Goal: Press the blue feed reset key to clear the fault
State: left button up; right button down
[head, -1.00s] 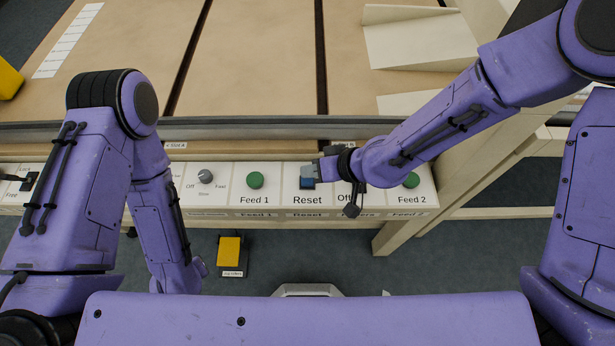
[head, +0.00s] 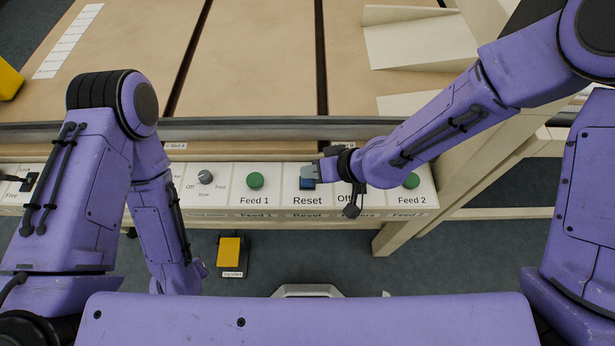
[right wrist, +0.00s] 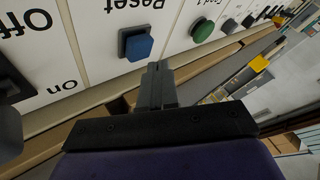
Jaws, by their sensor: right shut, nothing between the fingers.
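The blue reset key (head: 307,184) sits on the white panel above the word "Reset", partly covered by my right gripper (head: 318,172). In the right wrist view, the blue key (right wrist: 137,46) stands out from a dark collar next to the "Reset" label. The closed fingertips of my right gripper (right wrist: 154,68) are right by the key's edge there, with nothing between them. I cannot tell whether they touch the key. My left arm hangs at the left, and its gripper does not show.
Green Feed 1 (head: 255,180) and Feed 2 (head: 411,180) buttons flank the key. A grey rotary knob (head: 205,176) is further left. A grey rail (head: 250,129) runs behind the panel. A yellow-topped pedal (head: 230,252) stands on the floor in front.

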aim_at(312, 180)
jog(key=shift+f, duration=0.1)
dwell(0.5)
jog(key=shift+f, duration=0.35)
jog(key=shift+f+b, duration=0.35)
jog(key=shift+f, duration=0.2)
dwell(0.5)
jog(key=shift+r, duration=0.1)
jog(key=shift+r+p, duration=0.9)
jog(key=shift+p, duration=0.2)
notch_tip(312, 180, up, 5)
jog(key=p, duration=0.5)
jog(key=shift+r+p, duration=0.1)
jog(key=shift+p, duration=0.2)
